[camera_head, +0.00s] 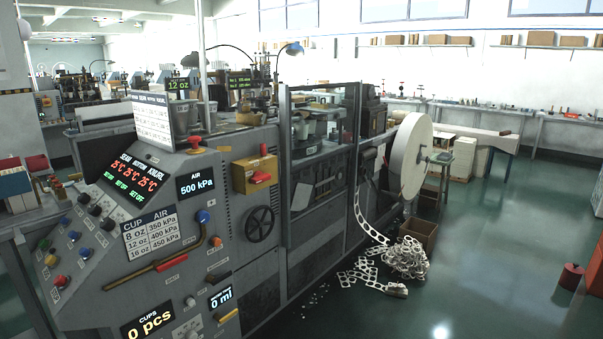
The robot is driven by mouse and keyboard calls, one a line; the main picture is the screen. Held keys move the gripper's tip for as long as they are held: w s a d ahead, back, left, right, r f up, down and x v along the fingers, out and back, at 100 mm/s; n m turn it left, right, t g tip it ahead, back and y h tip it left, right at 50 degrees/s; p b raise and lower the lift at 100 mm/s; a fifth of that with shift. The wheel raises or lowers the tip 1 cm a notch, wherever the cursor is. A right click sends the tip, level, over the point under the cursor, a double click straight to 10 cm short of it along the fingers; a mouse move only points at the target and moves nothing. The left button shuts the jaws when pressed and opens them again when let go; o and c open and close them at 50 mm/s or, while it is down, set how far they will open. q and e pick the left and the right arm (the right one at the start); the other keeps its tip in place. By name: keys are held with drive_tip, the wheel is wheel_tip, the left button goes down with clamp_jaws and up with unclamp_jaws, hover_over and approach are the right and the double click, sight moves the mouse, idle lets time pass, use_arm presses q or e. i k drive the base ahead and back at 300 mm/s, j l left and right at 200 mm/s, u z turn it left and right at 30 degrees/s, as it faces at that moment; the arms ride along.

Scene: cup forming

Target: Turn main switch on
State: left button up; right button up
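The grey cup-forming machine (150,270) fills the left and middle of the head view. A yellow box (243,172) with a red handle (261,178) is fixed to its side panel; this may be the main switch, but no label is readable. Displays are lit, showing "500 kPa" (196,183), "0 pcs" (147,320) and "0 ml" (221,296). Neither of my grippers is in view.
A white paper reel (412,155) stands behind, with scrap strip (404,259) piled on the floor. The green floor (480,250) at right is mostly clear.

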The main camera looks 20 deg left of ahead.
sight(258, 177)
drive_tip(key=i+l+u, duration=0.2)
drive_tip(key=i, duration=0.25)
drive_tip(key=i+l+u, duration=0.2)
drive_tip(key=i, duration=0.25)
